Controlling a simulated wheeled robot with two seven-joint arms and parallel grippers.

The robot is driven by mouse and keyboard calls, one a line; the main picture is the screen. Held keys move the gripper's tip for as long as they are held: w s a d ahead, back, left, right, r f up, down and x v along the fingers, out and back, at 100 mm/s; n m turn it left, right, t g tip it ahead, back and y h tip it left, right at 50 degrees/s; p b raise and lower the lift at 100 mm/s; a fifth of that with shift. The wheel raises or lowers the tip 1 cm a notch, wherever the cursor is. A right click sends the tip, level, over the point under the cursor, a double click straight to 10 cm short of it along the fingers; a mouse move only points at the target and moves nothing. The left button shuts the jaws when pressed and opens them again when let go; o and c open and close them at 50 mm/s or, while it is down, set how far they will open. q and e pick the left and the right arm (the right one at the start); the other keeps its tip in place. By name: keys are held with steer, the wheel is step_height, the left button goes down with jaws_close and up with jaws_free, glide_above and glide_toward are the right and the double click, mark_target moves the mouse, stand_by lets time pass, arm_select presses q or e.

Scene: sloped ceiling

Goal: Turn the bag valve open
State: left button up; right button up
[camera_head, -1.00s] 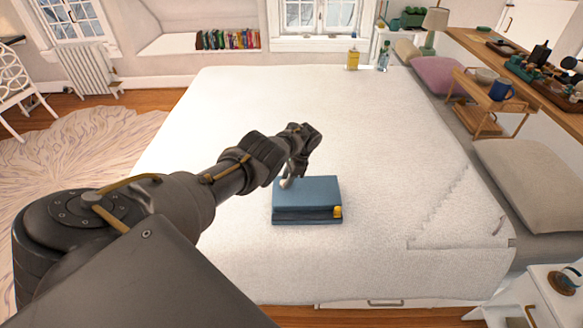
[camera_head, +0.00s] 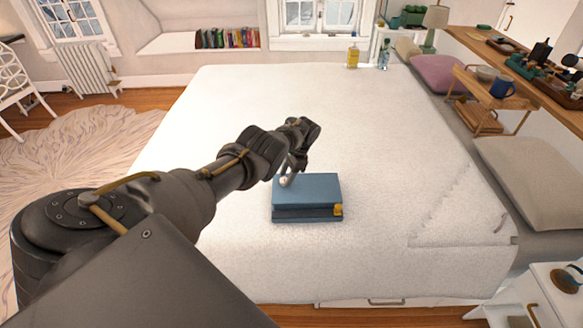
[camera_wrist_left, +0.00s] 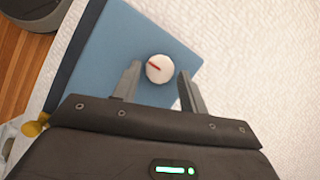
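A blue, box-like bag (camera_head: 318,190) with a dark front side lies on the white bed. The valve is a round white knob (camera_wrist_left: 160,69) with a red mark on top of it; it also shows small in the head view (camera_head: 285,181). My left gripper (camera_wrist_left: 158,73) is open over the bag, one finger on each side of the knob. Gaps show between the knob and both fingers. In the head view my left gripper (camera_head: 291,172) points down at the bag's left part. My right gripper is not in view.
A yellow part (camera_head: 338,210) sits at the bag's front right corner. The white bed (camera_head: 400,140) around the bag is clear. A yellow bottle (camera_head: 353,57) and a clear bottle (camera_head: 384,55) stand at the far end. A wooden shelf with trays runs along the right.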

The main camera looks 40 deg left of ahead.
arm_select(q)
steer(key=shift+o, duration=0.9)
steer(key=p+v, duration=0.3)
steer(key=v, duration=0.8)
steer(key=shift+s+p, duration=0.3)
steer(key=shift+s, duration=0.05)
steer(key=shift+d+r, duration=0.1)
